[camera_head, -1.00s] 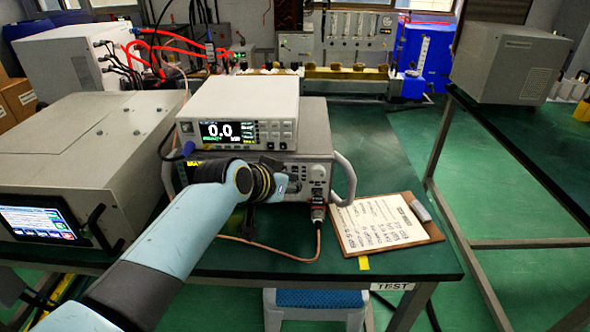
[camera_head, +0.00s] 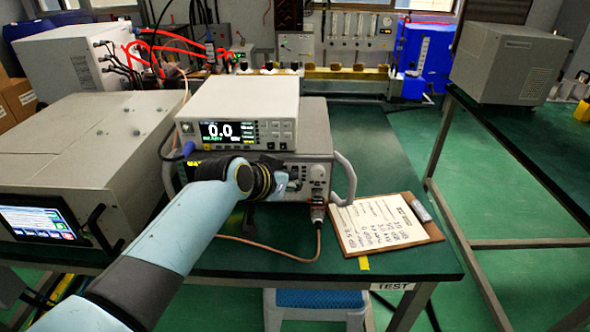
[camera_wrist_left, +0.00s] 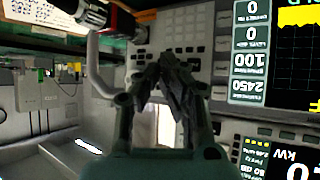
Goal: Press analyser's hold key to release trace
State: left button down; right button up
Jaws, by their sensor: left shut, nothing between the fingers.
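The analyser (camera_head: 318,150) is the grey unit with side handles, under a white power meter (camera_head: 242,112) that reads 0.0. My left arm hides most of its screen and part of its keys. In the left wrist view the picture is upside down, with the analyser's key panel (camera_wrist_left: 185,25) and its lit screen (camera_wrist_left: 290,50) with a yellow trace. My left gripper (camera_head: 288,186) is shut and empty, in front of the panel. In the wrist view its fingertips (camera_wrist_left: 168,60) lie over the keys; I cannot tell whether they touch. The hold key cannot be picked out. My right gripper is not in view.
A cable (camera_head: 318,232) hangs from the analyser's lower right connector onto the green bench (camera_head: 372,150). A clipboard (camera_head: 383,224) lies to the right. A large grey box with a touchscreen (camera_head: 38,218) stands to the left. The bench right of the analyser is mostly clear.

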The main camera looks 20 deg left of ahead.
pick_arm(q)
jog(key=shift+w+a, duration=0.15)
jog(key=shift+w, duration=0.4)
dwell(0.5)
dwell(0.4)
jog(key=shift+s+d+p, duration=0.2)
jog(key=shift+s+p, duration=0.35)
jog(key=shift+s, duration=0.2)
jog(key=s+p, duration=0.1)
jog(key=s, duration=0.1)
jog(key=s+d+p, duration=0.1)
jog(key=s+p, duration=0.1)
jog(key=s, duration=0.1)
jog(key=shift+d, duration=0.2)
